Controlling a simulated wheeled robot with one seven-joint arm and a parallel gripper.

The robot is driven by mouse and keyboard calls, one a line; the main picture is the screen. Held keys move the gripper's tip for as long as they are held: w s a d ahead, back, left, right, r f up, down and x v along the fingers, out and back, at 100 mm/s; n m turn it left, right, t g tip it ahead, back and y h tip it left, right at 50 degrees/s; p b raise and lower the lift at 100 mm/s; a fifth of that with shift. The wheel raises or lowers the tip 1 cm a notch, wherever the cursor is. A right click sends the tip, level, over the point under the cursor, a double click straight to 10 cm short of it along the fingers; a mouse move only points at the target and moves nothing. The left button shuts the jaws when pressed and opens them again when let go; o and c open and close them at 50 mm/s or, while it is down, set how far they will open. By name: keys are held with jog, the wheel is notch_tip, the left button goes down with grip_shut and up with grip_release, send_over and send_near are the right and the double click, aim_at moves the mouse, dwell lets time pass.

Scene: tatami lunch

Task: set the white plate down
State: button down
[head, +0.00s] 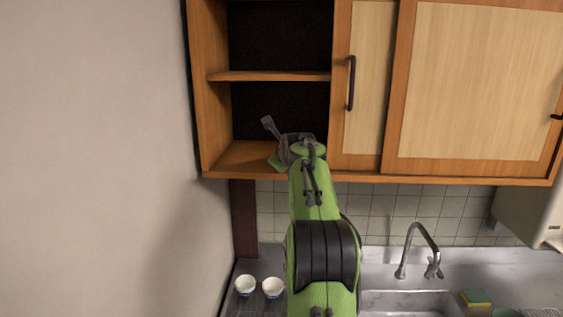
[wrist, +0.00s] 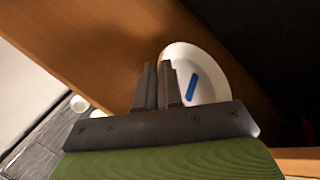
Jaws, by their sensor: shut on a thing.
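The white plate (wrist: 214,76) shows in the wrist view, with a short blue mark on its face. My gripper (wrist: 163,66) is shut on the near-left rim of the plate, its two dark fingers close together. Behind the plate is the orange wood of the cabinet. I cannot tell whether the plate touches the wood or is held just off it. In the head view my gripper (head: 270,125) is at the lower open compartment of the wall cabinet (head: 240,158). The plate is not visible there, hidden by my arm and gripper.
A middle shelf (head: 270,76) is above my gripper, and a sliding door (head: 365,80) closes the cabinet to the right. Below, two small white cups (head: 245,285) (head: 272,287) stand on the counter left of the sink and faucet (head: 418,250).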

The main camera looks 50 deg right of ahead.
jog(key=c, duration=1.2)
grip_release()
jog(key=shift+d, duration=0.1)
jog(key=shift+c, duration=0.2)
jog(key=b+v, duration=0.2)
jog(key=v, duration=1)
jog(key=shift+b, duration=0.35)
jog(key=shift+r, duration=0.1)
jog(key=s+a+f+n+g+y, duration=0.15)
jog(key=a+f+n, duration=0.25)
jog(key=a+n, duration=0.5)
jog(key=s+a+f+n+y, duration=0.1)
jog(key=a+f+n+y, duration=0.4)
jog(key=a, duration=0.9)
jog(key=s+a+f+n+g, duration=0.2)
jog(key=s+a+f+n, duration=0.5)
jog(key=s+n, duration=0.2)
jog(key=s+a+f+n+g+y, duration=0.1)
jog(key=s+a+f+n, duration=0.5)
jog(key=n, duration=0.5)
jog(key=s+f, duration=0.2)
jog(key=s, duration=0.1)
jog(key=shift+s+a+f+n+g, duration=0.25)
jog(key=shift+s+a+n+g, duration=0.05)
jog(key=shift+a+n+g, duration=0.1)
